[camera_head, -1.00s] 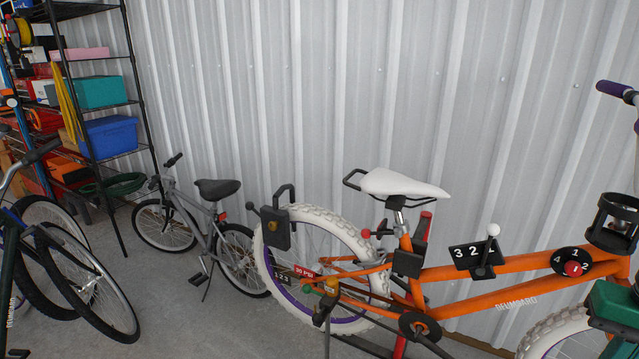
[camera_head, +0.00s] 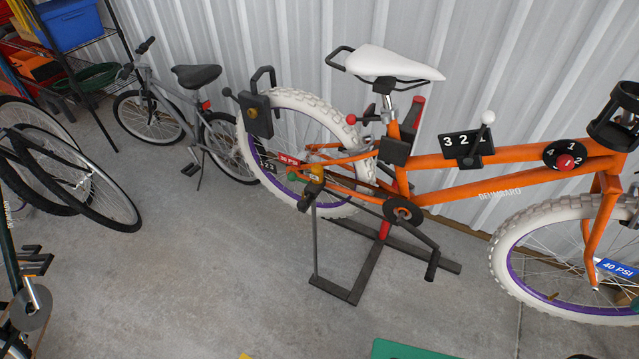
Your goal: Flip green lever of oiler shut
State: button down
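A small green ball-ended part (camera_head: 292,177) sits low by the rear wheel of the orange bicycle (camera_head: 480,172). It is beside a small yellow and black fitting (camera_head: 317,173) near the rear hub. This looks like the oiler with its green lever, but it is too small to tell the lever's angle or whether it is open or shut. My gripper does not show in the head view.
The bicycle is held on a dark floor stand (camera_head: 350,288). A black box (camera_head: 258,116) with a handle is by the rear wheel. A red-ball lever (camera_head: 352,119) and a white-ball lever (camera_head: 487,118) stick out above. Grey floor (camera_head: 220,270) in front is mostly clear.

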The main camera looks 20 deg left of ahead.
aim_at(292, 177)
jog(key=z, duration=0.1)
jog(key=k, duration=1.3)
jog(key=u, duration=0.95)
jog(key=i, duration=1.4)
jog(key=z, duration=0.1)
